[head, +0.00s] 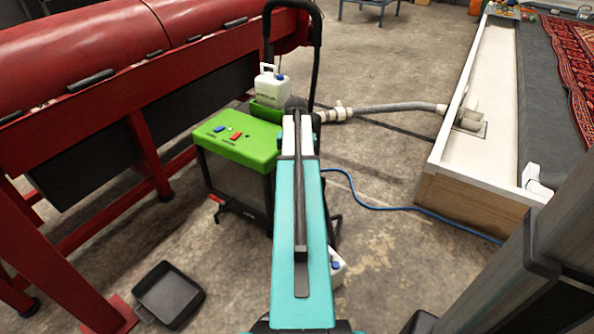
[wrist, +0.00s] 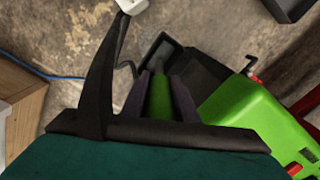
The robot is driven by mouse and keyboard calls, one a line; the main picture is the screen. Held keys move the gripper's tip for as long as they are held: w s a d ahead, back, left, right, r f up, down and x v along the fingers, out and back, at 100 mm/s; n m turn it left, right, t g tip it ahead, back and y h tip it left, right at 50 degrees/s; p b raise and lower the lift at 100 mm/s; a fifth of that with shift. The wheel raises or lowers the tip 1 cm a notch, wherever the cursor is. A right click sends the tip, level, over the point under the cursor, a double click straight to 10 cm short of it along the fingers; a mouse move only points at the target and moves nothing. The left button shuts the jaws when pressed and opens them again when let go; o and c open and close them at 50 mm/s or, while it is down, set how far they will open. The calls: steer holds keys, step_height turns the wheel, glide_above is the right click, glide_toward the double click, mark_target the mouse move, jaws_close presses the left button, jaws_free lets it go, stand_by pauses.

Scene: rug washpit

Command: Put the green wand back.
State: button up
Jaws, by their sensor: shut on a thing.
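The green wand (wrist: 160,100) shows in the wrist view as a short green piece between the dark jaws of my gripper (wrist: 162,84). My gripper is shut on it. The wand's far end is hard to make out against the dark parts beyond. A black open-topped box-like part (wrist: 155,48), possibly a holder, shows just past the fingertips, beside the green-topped machine (wrist: 250,110). I cannot tell whether the wand touches or enters it. In the head view the machine (head: 235,143) stands left of my arm, which hides the wand and the jaws.
A red drum machine (head: 120,60) fills the left. A black tray (head: 170,293) lies on the floor. A white jug (head: 268,88) sits behind the green top; another (head: 337,266) stands near my arm. A blue hose (head: 400,211) runs right to the white-walled pit (head: 480,190).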

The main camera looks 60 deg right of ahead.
steer(key=shift+f, duration=0.1)
stand_by(0.3)
steer(key=o, duration=1.1)
steer(key=shift+c, duration=0.2)
step_height(320, 180, up, 12)
steer(key=p, duration=0.4)
